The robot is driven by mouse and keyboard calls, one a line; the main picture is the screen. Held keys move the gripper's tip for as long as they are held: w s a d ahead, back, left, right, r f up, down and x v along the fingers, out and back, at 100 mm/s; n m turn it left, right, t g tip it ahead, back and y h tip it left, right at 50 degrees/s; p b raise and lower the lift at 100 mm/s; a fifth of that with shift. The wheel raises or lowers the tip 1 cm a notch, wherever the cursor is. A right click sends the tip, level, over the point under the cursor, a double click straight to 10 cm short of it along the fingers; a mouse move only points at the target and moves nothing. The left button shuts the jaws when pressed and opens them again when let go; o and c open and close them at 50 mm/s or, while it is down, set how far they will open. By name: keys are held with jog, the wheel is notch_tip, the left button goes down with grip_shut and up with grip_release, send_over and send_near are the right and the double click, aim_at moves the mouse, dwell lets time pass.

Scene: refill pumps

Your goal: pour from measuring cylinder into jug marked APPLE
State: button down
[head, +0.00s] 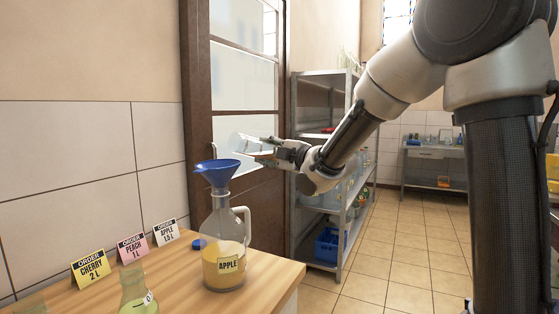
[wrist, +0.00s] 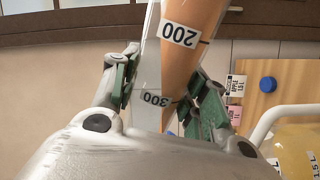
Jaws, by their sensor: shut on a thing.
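The measuring cylinder (head: 250,140) is clear and lies strongly tilted, close to level, above and to the right of the jug's funnel in the head view. In the wrist view the cylinder (wrist: 185,55) holds orange liquid along one side, with marks 200 and 300 upside down. My gripper (head: 272,151) is shut on it, with a green-padded finger on each side (wrist: 165,98). The jug marked APPLE (head: 224,268) stands upright on the wooden counter, partly filled with yellow-orange liquid. A blue funnel (head: 217,170) sits in its neck. No stream shows between cylinder and funnel.
A blue cap (head: 197,244) lies behind the jug. A green-tinted container (head: 135,290) stands at the front. A metal shelf (head: 335,225) stands beyond the counter.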

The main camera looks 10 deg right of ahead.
jog(key=shift+r+n, duration=1.2)
jog(key=shift+r, duration=0.15)
jog(key=shift+r, duration=0.2)
jog(key=shift+r+n, duration=0.25)
jog(key=shift+n, duration=0.15)
jog(key=shift+a+r, duration=0.1)
jog(key=shift+r, duration=0.1)
dwell(0.4)
